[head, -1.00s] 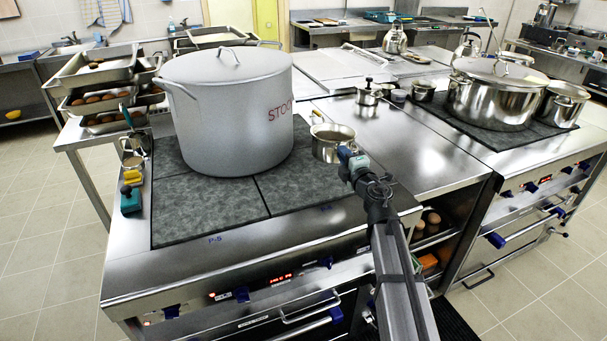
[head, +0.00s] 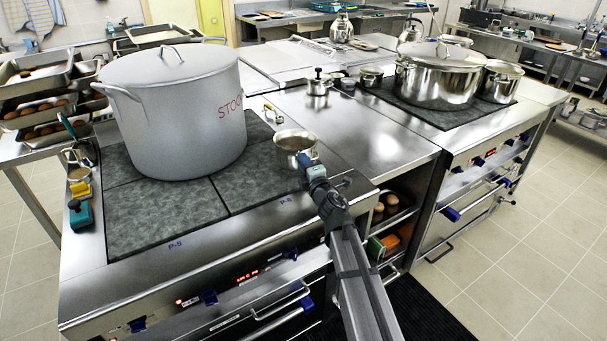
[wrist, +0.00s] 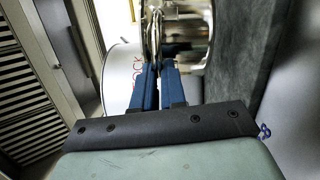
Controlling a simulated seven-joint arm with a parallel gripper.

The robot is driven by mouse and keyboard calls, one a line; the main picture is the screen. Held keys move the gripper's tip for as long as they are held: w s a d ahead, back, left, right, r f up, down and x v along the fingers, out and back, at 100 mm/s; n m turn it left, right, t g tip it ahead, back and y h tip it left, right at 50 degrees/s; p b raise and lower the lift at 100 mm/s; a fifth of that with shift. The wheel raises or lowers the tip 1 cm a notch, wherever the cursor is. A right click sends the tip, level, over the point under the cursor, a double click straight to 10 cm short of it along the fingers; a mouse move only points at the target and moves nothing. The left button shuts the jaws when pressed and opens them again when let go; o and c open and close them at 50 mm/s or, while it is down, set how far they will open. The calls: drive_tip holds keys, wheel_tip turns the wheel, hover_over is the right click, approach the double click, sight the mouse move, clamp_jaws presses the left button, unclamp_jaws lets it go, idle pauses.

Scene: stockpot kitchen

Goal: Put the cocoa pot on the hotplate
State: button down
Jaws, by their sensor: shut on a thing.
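The cocoa pot (head: 295,142), a small shiny metal pot with brown contents, is at the right edge of the hotplate (head: 165,215). My gripper (head: 310,165) reaches it from the front right and is shut on its near handle. In the wrist view my blue fingers (wrist: 158,88) close together at the metal pot (wrist: 190,25). The dark hotplate surface (wrist: 250,65) runs close along the pot's side there. I cannot tell whether the pot's base touches it or hangs just above. The pot looks upright.
A large grey stockpot (head: 175,110) with red lettering fills the back of the hotplate, left of the cocoa pot. The front plates are bare. Steel counter (head: 350,130) lies to the right, with a second stove carrying a large shiny pot (head: 437,75).

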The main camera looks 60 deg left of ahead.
drive_tip(key=shift+f, duration=2.05)
drive_tip(key=c, duration=1.2)
unclamp_jaws()
drive_tip(key=d, duration=0.4)
drive_tip(key=s+d, duration=0.1)
drive_tip(key=d, duration=0.3)
drive_tip(key=s+d, duration=0.1)
drive_tip(key=d, duration=0.3)
drive_tip(key=shift+f, duration=0.4)
drive_tip(key=shift+a, duration=0.1)
drive_tip(key=shift+o, duration=0.4)
